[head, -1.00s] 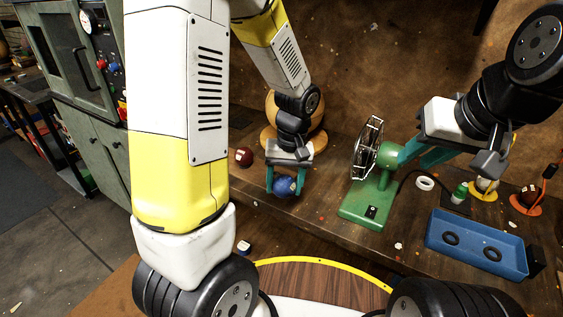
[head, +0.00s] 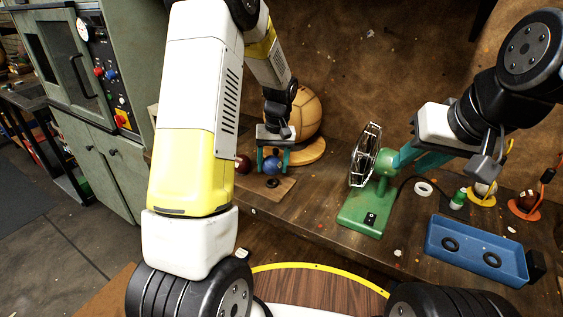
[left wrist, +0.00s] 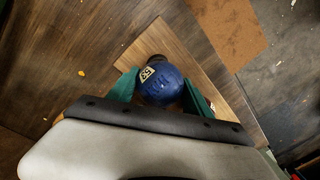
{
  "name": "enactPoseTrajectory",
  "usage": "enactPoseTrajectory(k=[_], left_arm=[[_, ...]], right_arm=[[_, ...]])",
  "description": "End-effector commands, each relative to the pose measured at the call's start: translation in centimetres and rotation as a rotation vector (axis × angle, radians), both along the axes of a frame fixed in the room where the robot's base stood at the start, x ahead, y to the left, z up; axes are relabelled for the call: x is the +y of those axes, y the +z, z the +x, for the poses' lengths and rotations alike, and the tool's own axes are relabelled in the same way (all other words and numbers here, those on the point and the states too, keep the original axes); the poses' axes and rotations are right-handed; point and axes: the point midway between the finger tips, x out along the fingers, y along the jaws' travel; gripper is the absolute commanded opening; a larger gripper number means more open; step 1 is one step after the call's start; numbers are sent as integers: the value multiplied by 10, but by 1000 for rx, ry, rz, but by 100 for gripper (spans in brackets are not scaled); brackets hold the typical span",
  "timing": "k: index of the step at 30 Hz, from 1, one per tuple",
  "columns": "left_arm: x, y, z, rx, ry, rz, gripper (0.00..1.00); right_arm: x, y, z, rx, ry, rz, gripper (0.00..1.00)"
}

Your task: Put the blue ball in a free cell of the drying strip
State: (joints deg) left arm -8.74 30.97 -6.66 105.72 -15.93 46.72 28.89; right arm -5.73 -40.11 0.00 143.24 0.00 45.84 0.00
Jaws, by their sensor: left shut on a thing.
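The blue ball (head: 271,165) is held between the teal fingers of my left gripper (head: 272,162), at the left of the bench. The left wrist view shows the ball (left wrist: 162,86) with a pale label, between the fingers. A light wooden strip (head: 286,187) with a dark ring (head: 272,183) lies just below and in front of the ball. In the left wrist view the ball partly covers a dark ring on the strip (left wrist: 182,45). A dark red ball (head: 243,164) is beside my left gripper. My right gripper (head: 418,158) is near the fan; its finger gap is unclear.
A green fan (head: 375,195) stands mid-bench. A blue tray (head: 477,270) with two black rings is at the right. A large tan ball (head: 305,112) on a wooden stand is behind my left gripper. A white ring (head: 423,189) lies right of the fan.

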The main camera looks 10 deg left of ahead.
Motion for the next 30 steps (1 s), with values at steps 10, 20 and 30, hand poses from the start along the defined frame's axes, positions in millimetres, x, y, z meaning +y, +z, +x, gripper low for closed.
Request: enactPoseTrajectory(k=[10, 20, 30], left_arm=[[-1, -33, -2, 3, -1, 0, 13], [-1, -35, -3, 4, -1, 0, 80], [-1, -31, -2, 2, -1, -1, 80]], right_arm=[[0, 0, 0, 0, 0, 0, 29], [0, 0, 0, 0, 0, 0, 29], [0, 0, 0, 0, 0, 0, 29]])
